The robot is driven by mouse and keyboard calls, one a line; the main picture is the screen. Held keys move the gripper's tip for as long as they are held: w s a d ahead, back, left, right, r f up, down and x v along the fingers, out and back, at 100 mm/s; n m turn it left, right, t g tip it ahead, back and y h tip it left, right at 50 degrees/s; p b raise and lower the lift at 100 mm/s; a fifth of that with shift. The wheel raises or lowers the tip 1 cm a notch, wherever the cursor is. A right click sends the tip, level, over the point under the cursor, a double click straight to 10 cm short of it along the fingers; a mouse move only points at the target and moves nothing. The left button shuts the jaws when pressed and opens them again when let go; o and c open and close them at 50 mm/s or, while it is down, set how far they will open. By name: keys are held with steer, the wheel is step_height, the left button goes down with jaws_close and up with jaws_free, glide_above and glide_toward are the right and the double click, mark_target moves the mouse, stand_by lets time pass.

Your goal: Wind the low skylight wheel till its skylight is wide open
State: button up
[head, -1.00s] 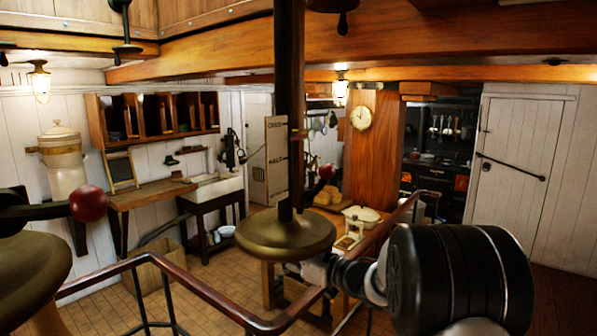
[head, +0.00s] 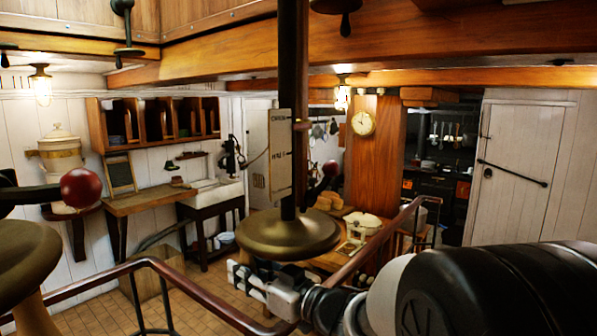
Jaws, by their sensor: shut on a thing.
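A round brass wheel (head: 288,238) sits at the foot of a dark vertical post (head: 292,70) in the middle of the head view. A crank with a dark red knob (head: 331,169) shows just behind the post. My gripper (head: 247,277) is under the near left of the wheel's rim. The skylight opening cannot be made out.
A second round wheel (head: 24,262) with a red-knobbed crank (head: 80,188) is close at the left edge. A table with a scale (head: 356,236) stands beyond. Open tiled floor lies at the lower left.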

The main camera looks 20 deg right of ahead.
steer(key=a+v, duration=0.1)
steer(key=v, duration=0.9)
steer(key=shift+s, duration=0.55)
steer(key=s+d, duration=0.1)
steer(key=d, duration=0.4)
steer(key=shift+s+d+f+p, duration=0.15)
steer(key=shift+d+f+p, duration=0.25)
steer(key=shift+f+p, duration=0.05)
steer(key=shift+d, duration=0.1)
